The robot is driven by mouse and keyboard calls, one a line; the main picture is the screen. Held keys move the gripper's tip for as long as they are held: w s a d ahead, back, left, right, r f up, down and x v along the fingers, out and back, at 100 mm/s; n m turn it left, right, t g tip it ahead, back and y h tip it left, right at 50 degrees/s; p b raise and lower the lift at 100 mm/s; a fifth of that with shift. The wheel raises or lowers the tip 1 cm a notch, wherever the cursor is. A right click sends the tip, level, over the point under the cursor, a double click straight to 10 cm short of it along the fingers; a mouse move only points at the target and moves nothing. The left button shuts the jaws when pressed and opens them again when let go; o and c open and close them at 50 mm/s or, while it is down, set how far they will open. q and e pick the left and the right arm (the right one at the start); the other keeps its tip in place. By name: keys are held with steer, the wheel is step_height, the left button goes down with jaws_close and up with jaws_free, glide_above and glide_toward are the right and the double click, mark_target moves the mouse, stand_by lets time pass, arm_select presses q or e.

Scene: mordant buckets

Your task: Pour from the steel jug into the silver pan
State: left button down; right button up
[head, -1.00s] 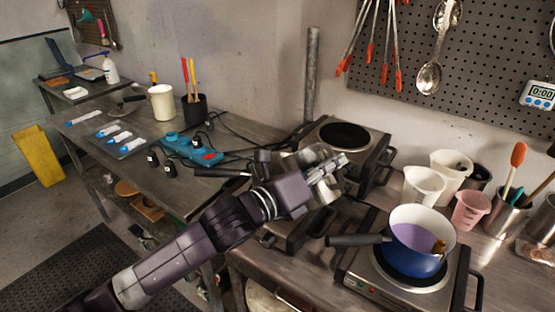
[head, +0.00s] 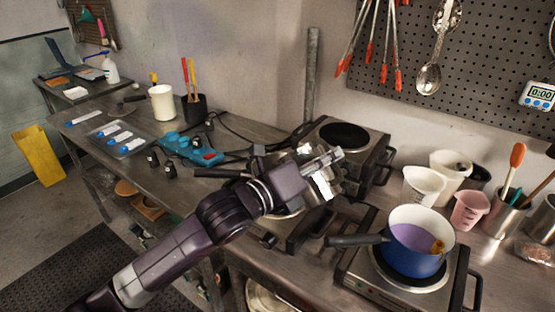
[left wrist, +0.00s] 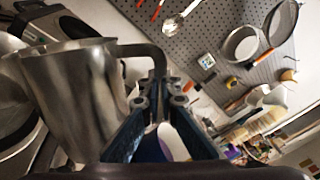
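The steel jug (left wrist: 72,100) fills the left of the left wrist view, its open rim at the top. My left gripper (left wrist: 160,108) is shut on the jug's bent handle. In the head view my left gripper (head: 325,164) is over the middle hot plate and hides most of the jug. The silver pan sits there too; its dark handle (head: 218,173) sticks out to the left, and my wrist covers much of its body. I cannot see the jug's contents or any stream. My right gripper is not in view.
A blue pot (head: 415,258) with purple liquid stands on the front right hot plate. An empty hot plate (head: 345,137) is behind my gripper. White beakers (head: 423,185) and a pink cup (head: 470,210) stand to the right. A blue tool (head: 190,150) lies on the left bench.

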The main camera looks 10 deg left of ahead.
mark_target(323, 143)
arm_select(q)
steer(key=shift+w+a+r+n+p, duration=0.15)
steer(key=shift+a+r+n+p, duration=0.1)
steer(key=shift+r, duration=0.2)
steer(key=shift+w+a+r+n+p, duration=0.1)
steer(key=shift+r+n, duration=0.15)
steer(key=shift+r, duration=0.15)
steer(key=shift+w+a+r+n+p, duration=0.25)
steer(key=shift+a+r+n+p, duration=0.1)
steer(key=shift+r+n, duration=0.15)
steer(key=shift+w+a+r+n+p, duration=0.25)
steer(key=shift+a+r+n+p, duration=0.1)
steer(key=shift+r+n, duration=0.1)
stand_by(3.0)
steer(key=shift+w+a+r+n+p, duration=0.55)
steer(key=shift+a+r+n+p, duration=0.2)
steer(key=shift+n, duration=0.1)
stand_by(2.3)
